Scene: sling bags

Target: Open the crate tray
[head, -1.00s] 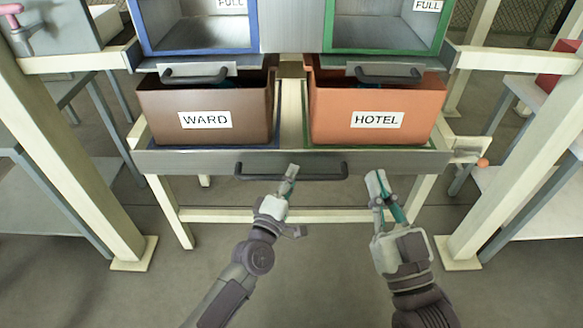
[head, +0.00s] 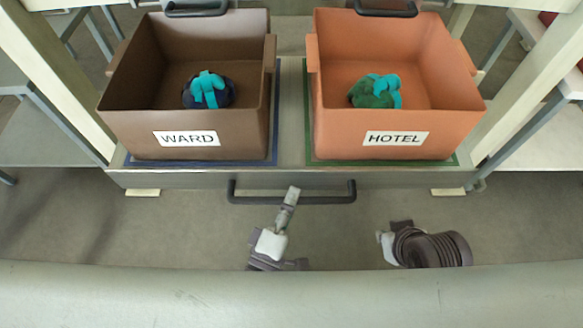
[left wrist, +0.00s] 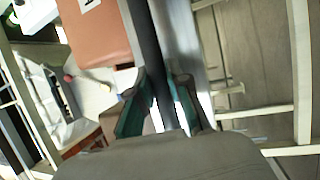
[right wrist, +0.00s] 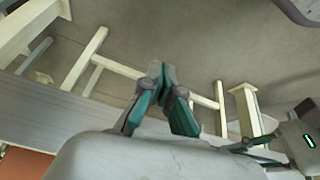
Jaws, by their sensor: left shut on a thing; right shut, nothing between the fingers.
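The crate tray (head: 291,140) carries a brown WARD crate (head: 150,128) on the left and an orange HOTEL crate (head: 450,128) on the right. A dark bar handle (head: 328,199) runs along the tray's front. My left gripper (head: 292,194) is shut on this handle near its middle; the left wrist view shows the bar between its two teal fingers (left wrist: 160,105). My right gripper, low at the right in the head view, is apart from the tray. Its fingers show best in the right wrist view (right wrist: 162,72), shut and empty.
A dark bag with a teal strap (head: 207,90) lies in the WARD crate. A green bag with a teal strap (head: 376,92) lies in the HOTEL crate. Frame posts (head: 535,85) flank the tray. Open floor (head: 80,225) lies in front.

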